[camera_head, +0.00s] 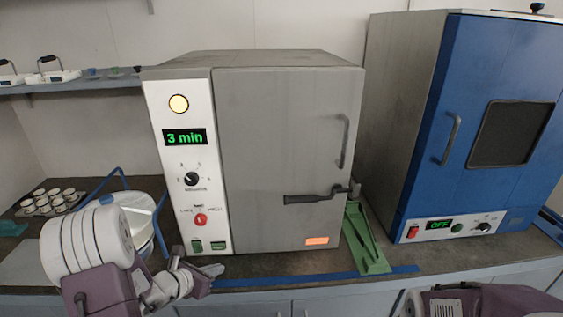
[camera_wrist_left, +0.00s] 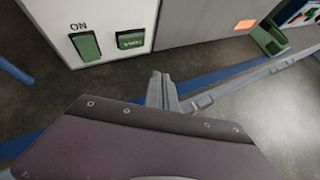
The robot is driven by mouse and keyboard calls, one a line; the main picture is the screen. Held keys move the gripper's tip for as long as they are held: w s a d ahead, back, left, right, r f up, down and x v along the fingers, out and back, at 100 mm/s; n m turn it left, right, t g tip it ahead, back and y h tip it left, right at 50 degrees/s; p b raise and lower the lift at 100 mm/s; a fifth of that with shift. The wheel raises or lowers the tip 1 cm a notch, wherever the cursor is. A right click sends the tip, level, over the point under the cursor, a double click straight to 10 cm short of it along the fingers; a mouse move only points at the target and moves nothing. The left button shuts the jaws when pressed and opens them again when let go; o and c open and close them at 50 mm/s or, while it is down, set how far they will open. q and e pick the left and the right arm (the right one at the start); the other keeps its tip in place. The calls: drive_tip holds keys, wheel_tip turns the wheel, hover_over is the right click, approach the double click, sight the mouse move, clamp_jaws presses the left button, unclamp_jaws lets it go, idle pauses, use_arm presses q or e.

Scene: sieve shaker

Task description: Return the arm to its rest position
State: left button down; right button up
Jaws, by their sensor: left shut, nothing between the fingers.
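The grey sieve shaker (camera_head: 280,150) stands mid-counter with its door shut. Its display (camera_head: 185,137) reads "3 min" and a round lamp (camera_head: 179,104) glows above it. My left gripper (camera_head: 178,255) is low in front of the panel's bottom, near the two green buttons (camera_head: 207,246). In the left wrist view my left gripper (camera_wrist_left: 162,90) is shut and empty, apart from the ON button (camera_wrist_left: 86,46) and the second green button (camera_wrist_left: 131,39). Part of my right arm shows at the bottom right; its gripper is out of view.
A blue oven (camera_head: 480,120) with an "OFF" display stands at the right. A green tray-like piece (camera_head: 366,240) leans between the machines. A white bucket (camera_head: 140,215) and a tray of small cups (camera_head: 50,200) are at the left. A blue strip (camera_head: 310,280) runs along the counter front.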

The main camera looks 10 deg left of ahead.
use_arm(q)
drive_tip(key=s+d+r+m+g+h+p, duration=0.15)
drive_tip(key=d+r+m, duration=0.3)
drive_tip(key=d, duration=0.45)
drive_tip(key=s+d+r+m+g+h+p, duration=0.1)
drive_tip(key=s+d+r+m+g+h, duration=0.2)
drive_tip(key=d+m, duration=0.45)
drive_tip(key=s+d+m+g+y+p, duration=0.15)
drive_tip(key=s+d+m+g, duration=0.3)
drive_tip(key=s+m, duration=0.45)
drive_tip(key=s+a+f+m+y, duration=0.3)
drive_tip(key=a+m+y, duration=0.3)
drive_tip(key=a+m, duration=0.5)
drive_tip(key=shift+f, duration=0.1)
idle(4.2)
